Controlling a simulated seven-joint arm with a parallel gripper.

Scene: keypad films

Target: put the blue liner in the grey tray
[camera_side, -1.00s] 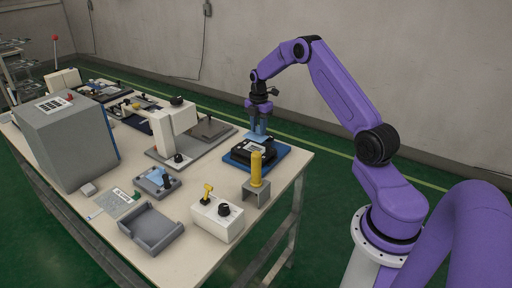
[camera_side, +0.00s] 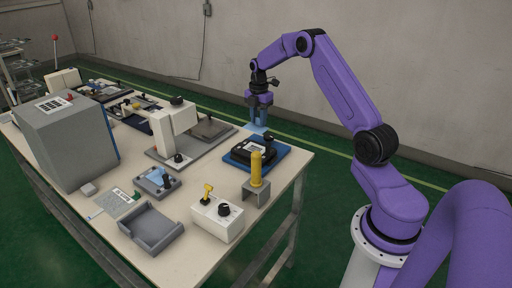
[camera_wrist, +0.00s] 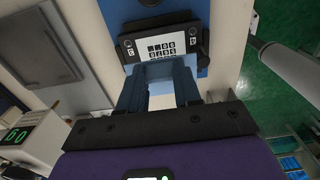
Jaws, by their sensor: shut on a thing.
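The blue liner (camera_side: 257,129) is a small light-blue film hanging below my gripper (camera_side: 259,117) in the side view. My gripper is shut on it, above the back part of the black keypad device (camera_side: 253,152). In the wrist view the fingers of my gripper (camera_wrist: 158,82) reach toward the device, and a pale blue strip, likely the liner (camera_wrist: 158,70), shows between them. The keypad device (camera_wrist: 165,45) has a white face with dark symbols. The grey tray (camera_side: 152,229) lies empty near the table's front edge, well left of my gripper.
The device sits on a blue base (camera_side: 283,157). A yellow-topped post (camera_side: 256,170) and a white control box (camera_side: 217,218) stand between it and the tray.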

